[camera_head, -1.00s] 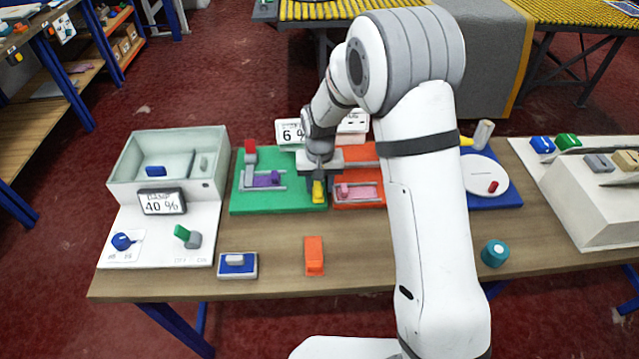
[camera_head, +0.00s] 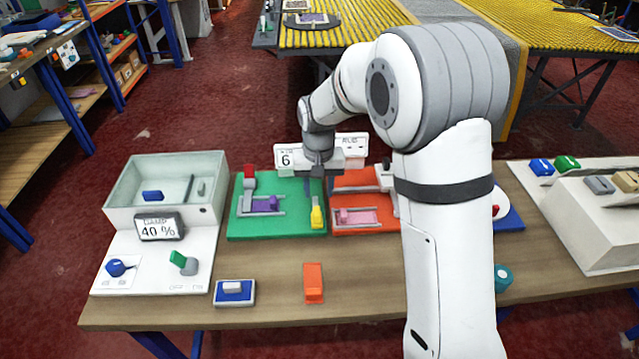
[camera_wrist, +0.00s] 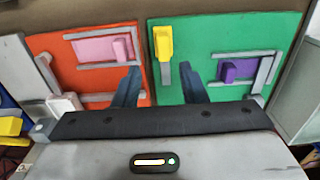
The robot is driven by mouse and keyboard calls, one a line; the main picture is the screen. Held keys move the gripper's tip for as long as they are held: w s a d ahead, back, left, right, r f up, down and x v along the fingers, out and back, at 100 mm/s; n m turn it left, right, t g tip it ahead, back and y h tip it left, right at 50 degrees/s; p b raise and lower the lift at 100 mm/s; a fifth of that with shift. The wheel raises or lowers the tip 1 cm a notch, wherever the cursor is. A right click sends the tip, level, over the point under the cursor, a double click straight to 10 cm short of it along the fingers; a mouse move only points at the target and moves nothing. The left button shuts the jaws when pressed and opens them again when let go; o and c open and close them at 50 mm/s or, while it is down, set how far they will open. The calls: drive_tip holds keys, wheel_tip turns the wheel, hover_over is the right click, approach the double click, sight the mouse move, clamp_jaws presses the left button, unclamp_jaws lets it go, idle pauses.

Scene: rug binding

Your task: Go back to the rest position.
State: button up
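My gripper (camera_head: 314,186) is at the end of my raised arm, above the gap between the green board (camera_head: 250,228) and the orange board (camera_head: 378,217). In the wrist view my gripper (camera_wrist: 159,78) has its two dark fingers well apart, with nothing between them. A yellow handle (camera_head: 317,217) stands at the right edge of the green board, below the gripper. The same handle shows in the wrist view (camera_wrist: 163,44), beyond the fingertips and apart from them.
The green board carries a purple block (camera_head: 262,204), the orange board a pink one (camera_head: 357,216). My arm hides part of the table's right.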

drive_tip(key=s+d+r+t, duration=0.2)
drive_tip(key=s+d+r, duration=0.9)
drive_tip(key=d, duration=0.1)
drive_tip(key=s+d, duration=0.3)
drive_tip(key=s, duration=0.3)
drive_tip(key=s+d+r+m+t, duration=0.1)
drive_tip(key=s+d, duration=0.2)
drive_tip(key=s, duration=0.4)
drive_tip(key=shift+d+r, duration=0.2)
drive_tip(key=shift+d, duration=0.1)
